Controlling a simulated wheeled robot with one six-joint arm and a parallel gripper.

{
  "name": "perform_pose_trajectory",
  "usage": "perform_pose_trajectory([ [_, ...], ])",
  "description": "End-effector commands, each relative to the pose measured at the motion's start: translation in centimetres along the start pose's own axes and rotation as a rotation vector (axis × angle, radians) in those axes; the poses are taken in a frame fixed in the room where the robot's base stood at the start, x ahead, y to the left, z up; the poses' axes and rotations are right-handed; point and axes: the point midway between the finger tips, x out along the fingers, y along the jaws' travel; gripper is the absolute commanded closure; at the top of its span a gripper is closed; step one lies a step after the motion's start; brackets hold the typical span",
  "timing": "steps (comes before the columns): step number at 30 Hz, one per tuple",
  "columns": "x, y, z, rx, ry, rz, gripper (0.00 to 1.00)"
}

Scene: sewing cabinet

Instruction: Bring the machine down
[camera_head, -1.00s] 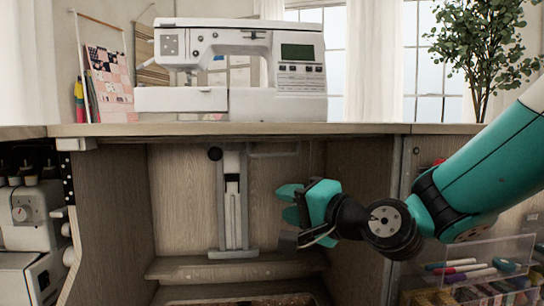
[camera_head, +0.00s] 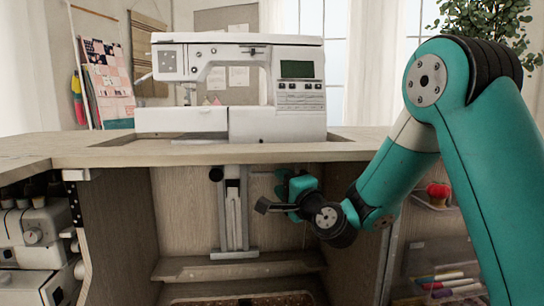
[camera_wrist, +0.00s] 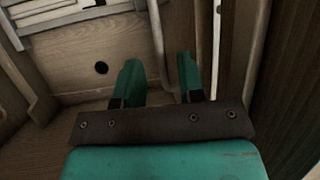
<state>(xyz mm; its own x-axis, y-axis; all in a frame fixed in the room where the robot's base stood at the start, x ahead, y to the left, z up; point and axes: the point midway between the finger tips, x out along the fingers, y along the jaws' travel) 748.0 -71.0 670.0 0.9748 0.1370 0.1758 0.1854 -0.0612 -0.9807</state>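The white sewing machine (camera_head: 255,122) stands upright at tabletop level, in the opening of the cabinet top. Below it, the grey lift column (camera_head: 233,215) runs down the cabinet's back panel. A thin grey lever bar (camera_head: 263,174) reaches right from the column's top toward my gripper (camera_head: 288,186), inside the cabinet. In the wrist view my gripper (camera_wrist: 160,82) has its two teal fingers apart, and a pale bent rod (camera_wrist: 157,40) shows between them. I see no grip on the rod; whether a finger touches it I cannot tell.
The wooden tabletop (camera_head: 95,151) overhangs my gripper. The cabinet's right side wall (camera_head: 345,175) is close to my arm. A lower ledge (camera_head: 205,270) crosses below the column. Another machine (camera_head: 32,232) stands at left; a red pincushion (camera_head: 438,190) and markers (camera_head: 445,283) are at right.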

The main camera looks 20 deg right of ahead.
Motion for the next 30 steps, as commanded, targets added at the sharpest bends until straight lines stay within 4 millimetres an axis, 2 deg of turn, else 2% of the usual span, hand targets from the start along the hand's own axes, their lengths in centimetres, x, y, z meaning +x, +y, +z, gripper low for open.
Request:
perform_pose_trajectory([
  [1, 1.0, -0.8, 0.0, 0.0, -0.002, 0.003, 0.64],
  [9, 4.5, -0.5, 0.0, 0.0, -0.001, 0.002, 0.64],
  [15, 5.5, -0.2, 0.0, -0.001, 0.0, 0.001, 0.64],
  [24, 5.6, 0.1, 0.0, -0.001, 0.0, 0.0, 0.64],
  [25, 5.6, 0.0, 0.0, -0.001, 0.0, 0.0, 0.67],
  [29, 5.6, 0.0, 0.0, -0.001, 0.0, 0.0, 0.97],
  [30, 5.6, 0.0, 0.0, -0.001, 0.0, 0.0, 1.0],
])
